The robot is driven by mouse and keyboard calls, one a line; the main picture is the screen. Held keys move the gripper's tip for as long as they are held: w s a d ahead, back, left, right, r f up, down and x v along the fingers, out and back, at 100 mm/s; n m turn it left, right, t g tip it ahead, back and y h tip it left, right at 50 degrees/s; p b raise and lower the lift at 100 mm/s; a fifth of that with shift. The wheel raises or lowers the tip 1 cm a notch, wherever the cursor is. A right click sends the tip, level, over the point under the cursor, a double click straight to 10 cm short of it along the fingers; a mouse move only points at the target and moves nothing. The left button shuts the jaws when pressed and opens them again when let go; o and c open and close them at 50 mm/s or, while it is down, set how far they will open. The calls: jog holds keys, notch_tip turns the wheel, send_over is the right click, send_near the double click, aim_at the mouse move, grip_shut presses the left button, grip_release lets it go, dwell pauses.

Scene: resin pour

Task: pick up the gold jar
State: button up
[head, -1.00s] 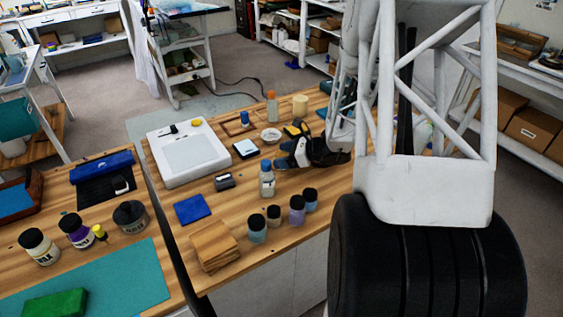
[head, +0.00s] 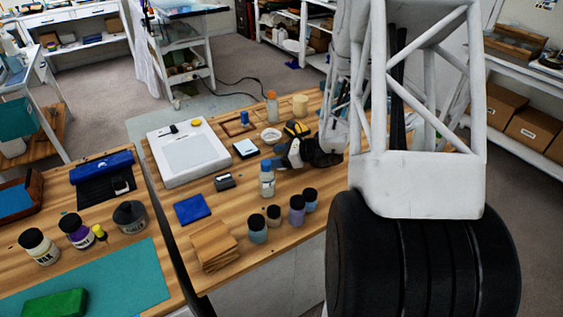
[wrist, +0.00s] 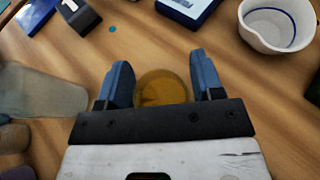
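The gold jar (wrist: 162,88) shows in the wrist view as a round amber shape between my gripper's two blue fingers. Its lower part is hidden behind the dark gripper bar. My gripper (wrist: 163,82) has its fingers spread, one on each side of the jar, with only slim gaps in the picture. I cannot tell whether the fingertips are level with the jar or above it. In the head view my gripper (head: 286,152) is low over the middle of the wooden bench, and I cannot make out the jar there for certain.
A white bowl with a blue rim (wrist: 276,24) is at upper right in the wrist view. A translucent bottle (wrist: 40,96) is at left; in the head view a blue-capped bottle (head: 267,180) stands in front of my gripper. Several dark-lidded jars (head: 297,208) stand nearer the bench front.

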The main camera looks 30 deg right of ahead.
jog(key=c, duration=0.6)
jog(key=shift+r, duration=0.2)
notch_tip(320, 180, up, 10)
jog(key=shift+f, duration=0.15)
dwell(0.9)
